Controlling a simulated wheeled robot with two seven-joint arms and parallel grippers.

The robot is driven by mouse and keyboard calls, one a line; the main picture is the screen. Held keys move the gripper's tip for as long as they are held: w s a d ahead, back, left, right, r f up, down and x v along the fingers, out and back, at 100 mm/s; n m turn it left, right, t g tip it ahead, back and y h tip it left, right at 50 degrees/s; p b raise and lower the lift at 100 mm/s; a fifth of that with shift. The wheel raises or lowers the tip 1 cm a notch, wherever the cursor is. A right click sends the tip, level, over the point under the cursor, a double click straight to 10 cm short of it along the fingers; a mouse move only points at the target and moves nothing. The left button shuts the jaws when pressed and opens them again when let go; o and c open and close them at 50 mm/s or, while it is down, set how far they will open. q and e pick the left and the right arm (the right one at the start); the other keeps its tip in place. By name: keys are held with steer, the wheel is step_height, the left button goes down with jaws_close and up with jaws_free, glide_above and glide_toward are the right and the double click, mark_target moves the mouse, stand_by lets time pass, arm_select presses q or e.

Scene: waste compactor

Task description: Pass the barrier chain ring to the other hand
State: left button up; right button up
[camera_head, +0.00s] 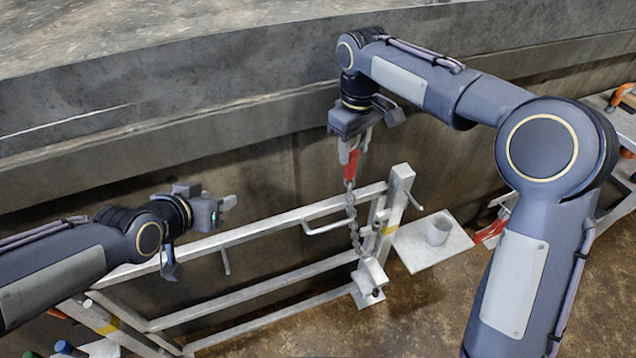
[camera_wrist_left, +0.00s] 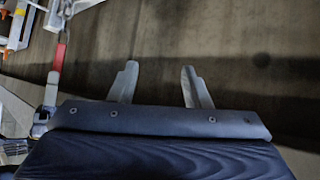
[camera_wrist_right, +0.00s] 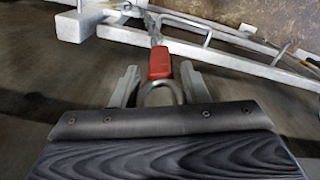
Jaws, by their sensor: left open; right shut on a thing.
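The barrier chain ring is a grey metal loop with a red part. In the head view its red part (camera_head: 350,165) hangs under my right gripper (camera_head: 352,143), and a grey chain (camera_head: 353,215) runs down from it. In the right wrist view the ring (camera_wrist_right: 160,93) is between the fingers of my right gripper (camera_wrist_right: 158,88), which is shut on it. In the left wrist view the red part (camera_wrist_left: 58,60) shows at upper left, outside the fingers. My left gripper (camera_head: 228,202) is open and empty, left of the chain and apart from it. It also shows in the left wrist view (camera_wrist_left: 158,82).
A grey metal barrier (camera_head: 250,235) stands below both grippers. A post base plate (camera_head: 435,243) lies to its right. A concrete wall (camera_head: 270,165) runs behind. A rack with orange-handled items (camera_head: 622,95) is at the right edge. Between the two grippers there is free air.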

arm_select(q)
steer(key=w+d+f+m+t+h, duration=0.2)
steer(key=w+d+m+h, duration=0.2)
steer(key=w+d, duration=0.35)
steer(key=m+h, duration=0.4)
steer(key=h, duration=0.3)
glide_toward(357, 160)
steer(key=x, duration=1.1)
steer(key=shift+w+a+f, duration=0.1)
steer(key=shift+w+f, duration=0.1)
steer(key=shift+f, duration=0.2)
